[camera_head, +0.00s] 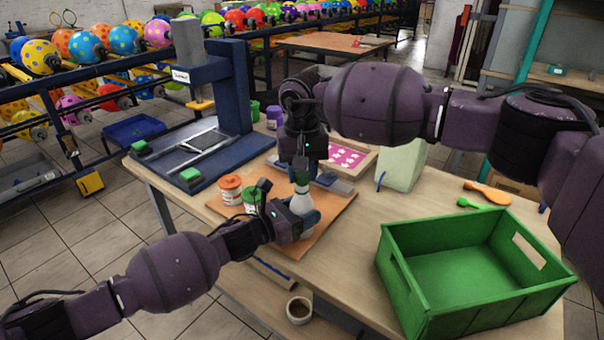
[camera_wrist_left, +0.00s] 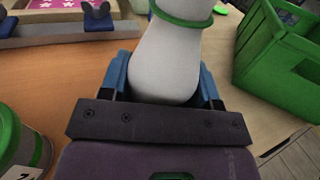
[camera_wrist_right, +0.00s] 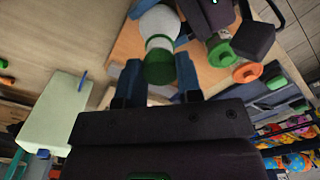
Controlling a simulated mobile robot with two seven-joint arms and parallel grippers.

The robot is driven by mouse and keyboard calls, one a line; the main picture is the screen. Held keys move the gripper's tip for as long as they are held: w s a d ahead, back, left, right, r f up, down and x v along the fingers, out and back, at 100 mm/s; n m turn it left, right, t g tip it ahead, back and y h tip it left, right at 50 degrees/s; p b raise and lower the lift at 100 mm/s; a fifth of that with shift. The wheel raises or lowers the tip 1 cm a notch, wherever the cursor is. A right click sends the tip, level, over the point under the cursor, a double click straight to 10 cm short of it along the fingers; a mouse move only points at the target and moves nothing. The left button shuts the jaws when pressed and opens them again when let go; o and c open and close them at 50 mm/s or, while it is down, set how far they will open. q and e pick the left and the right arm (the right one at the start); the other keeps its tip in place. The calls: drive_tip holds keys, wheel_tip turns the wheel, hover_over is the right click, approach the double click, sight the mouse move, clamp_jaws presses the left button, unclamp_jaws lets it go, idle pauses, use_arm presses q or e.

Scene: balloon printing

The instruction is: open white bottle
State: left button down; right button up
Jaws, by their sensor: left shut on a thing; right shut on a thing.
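The white bottle (camera_head: 302,204) stands upright over the orange board (camera_head: 325,222) on the table. My left gripper (camera_head: 298,220) is shut on its lower body, with the blue fingers on both sides in the left wrist view. The bottle body (camera_wrist_left: 168,62) and a green ring (camera_wrist_left: 185,20) around it also show there. My right gripper (camera_head: 302,168) points down from above and is shut on the green cap (camera_wrist_right: 158,66) at the bottle's top. The cap's contact with the fingers is partly hidden in the head view.
Two jars with orange (camera_head: 230,182) and green lids stand left of the bottle. A green crate (camera_head: 470,270) is at the right, a pale green block (camera_head: 402,165) behind. A blue printing stand (camera_head: 232,90) is at the back left. A pink patterned tray (camera_head: 347,156) lies behind the bottle.

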sight(302, 174)
drive_tip(key=shift+r, duration=0.25)
drive_tip(key=shift+r, duration=2)
use_arm(q)
drive_tip(key=shift+c, duration=1.3)
unclamp_jaws()
